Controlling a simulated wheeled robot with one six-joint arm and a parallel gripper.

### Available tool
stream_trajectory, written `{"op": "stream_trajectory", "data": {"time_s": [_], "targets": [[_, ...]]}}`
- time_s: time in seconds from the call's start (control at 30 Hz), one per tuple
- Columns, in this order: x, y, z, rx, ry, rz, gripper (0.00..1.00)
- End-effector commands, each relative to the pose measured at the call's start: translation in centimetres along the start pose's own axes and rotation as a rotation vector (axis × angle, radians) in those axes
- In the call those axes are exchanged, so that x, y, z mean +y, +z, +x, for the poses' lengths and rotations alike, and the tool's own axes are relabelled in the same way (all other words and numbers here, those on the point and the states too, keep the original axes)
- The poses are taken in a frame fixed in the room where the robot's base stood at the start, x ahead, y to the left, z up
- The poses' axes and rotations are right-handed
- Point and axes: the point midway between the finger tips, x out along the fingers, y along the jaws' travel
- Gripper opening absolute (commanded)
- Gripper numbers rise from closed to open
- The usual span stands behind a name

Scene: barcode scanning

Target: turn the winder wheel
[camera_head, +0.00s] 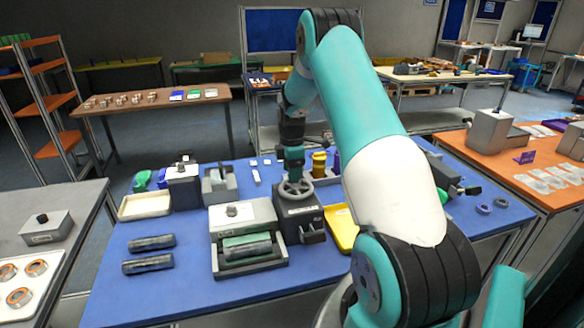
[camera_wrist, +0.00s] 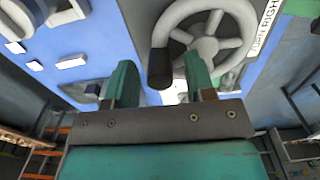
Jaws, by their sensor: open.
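The winder wheel (camera_head: 296,189) is a grey spoked wheel on top of a dark box (camera_head: 299,212) on the blue table. In the wrist view the wheel (camera_wrist: 207,46) fills the top middle, and its black handle knob (camera_wrist: 159,69) stands out at the left of the rim. My gripper (camera_wrist: 160,82) is open, with its green fingers on either side of the knob. Gaps show between the knob and both fingers, so I see no grip on it. In the head view my gripper (camera_head: 292,162) is just above the wheel, and the knob is hard to make out there.
Left of the box stands a grey device (camera_head: 244,222) with a dark roll in front. Two dark rolls (camera_head: 150,253) lie at the left. A yellow tray (camera_head: 342,226) is close on the right. A label (camera_wrist: 265,27) is beside the wheel.

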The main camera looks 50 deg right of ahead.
Motion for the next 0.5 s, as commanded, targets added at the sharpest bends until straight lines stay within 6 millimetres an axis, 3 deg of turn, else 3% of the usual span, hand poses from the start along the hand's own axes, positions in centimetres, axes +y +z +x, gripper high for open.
{"op": "stream_trajectory", "data": {"time_s": [0.27,0.5], "targets": [[0.01,0.00,0.20,0.000,0.001,0.000,0.50],[0.01,0.00,0.17,0.000,0.001,0.000,0.00]]}}
